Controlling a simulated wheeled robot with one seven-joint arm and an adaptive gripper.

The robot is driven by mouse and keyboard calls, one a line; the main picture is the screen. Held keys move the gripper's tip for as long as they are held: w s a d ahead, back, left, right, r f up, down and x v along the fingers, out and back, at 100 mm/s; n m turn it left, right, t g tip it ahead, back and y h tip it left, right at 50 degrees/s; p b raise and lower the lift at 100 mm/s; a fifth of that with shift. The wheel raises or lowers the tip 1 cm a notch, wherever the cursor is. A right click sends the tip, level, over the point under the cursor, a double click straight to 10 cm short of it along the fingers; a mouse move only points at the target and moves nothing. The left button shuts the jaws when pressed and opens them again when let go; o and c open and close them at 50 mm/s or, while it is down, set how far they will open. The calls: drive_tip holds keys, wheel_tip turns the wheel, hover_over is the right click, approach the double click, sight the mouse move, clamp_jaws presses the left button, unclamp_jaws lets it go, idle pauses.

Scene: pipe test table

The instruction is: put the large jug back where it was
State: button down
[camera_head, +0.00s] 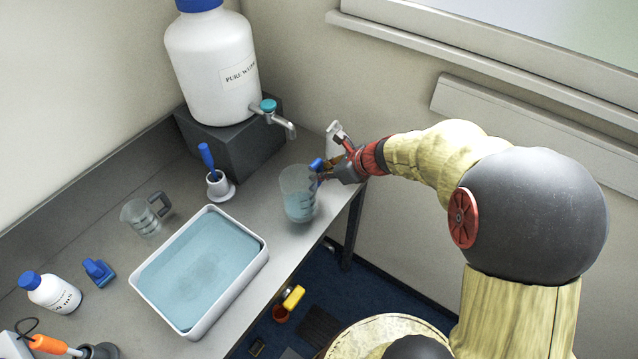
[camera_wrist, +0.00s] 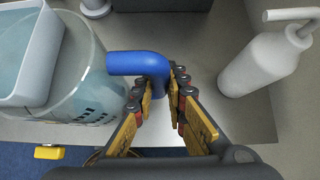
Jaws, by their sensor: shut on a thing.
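The large jug (camera_head: 298,196) is clear, bluish and upright, at the table's right end, below and in front of the tap. Its blue handle (camera_wrist: 138,64) points toward my gripper (camera_head: 324,172). In the wrist view my gripper (camera_wrist: 160,84) is shut on this handle, and the jug's clear wall (camera_wrist: 88,88) with dark markings is at the left. The jug's base is at or close to the tabletop; I cannot tell whether it touches. My fingers hide part of the handle.
A white PURE WATER container (camera_head: 212,62) with a tap (camera_head: 275,117) stands on a dark block (camera_head: 240,145). A white pump bottle (camera_wrist: 265,64) is close to my gripper. A water-filled tray (camera_head: 262,262), a smaller jug (camera_head: 143,217) and a brush stand (camera_head: 221,190) are left of the large jug.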

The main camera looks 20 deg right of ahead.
drive_tip(key=shift+w+d+f, duration=0.1)
drive_tip(key=shift+w+f, duration=0.45)
drive_tip(key=shift+f, duration=0.15)
drive_tip(key=shift+f+b, duration=0.8)
drive_tip(key=shift+f, duration=0.6)
drive_tip(key=shift+f, duration=0.15)
drive_tip(key=c, duration=1.8)
unclamp_jaws()
drive_tip(key=shift+c, duration=0.2)
drive_tip(key=shift+o, duration=0.2)
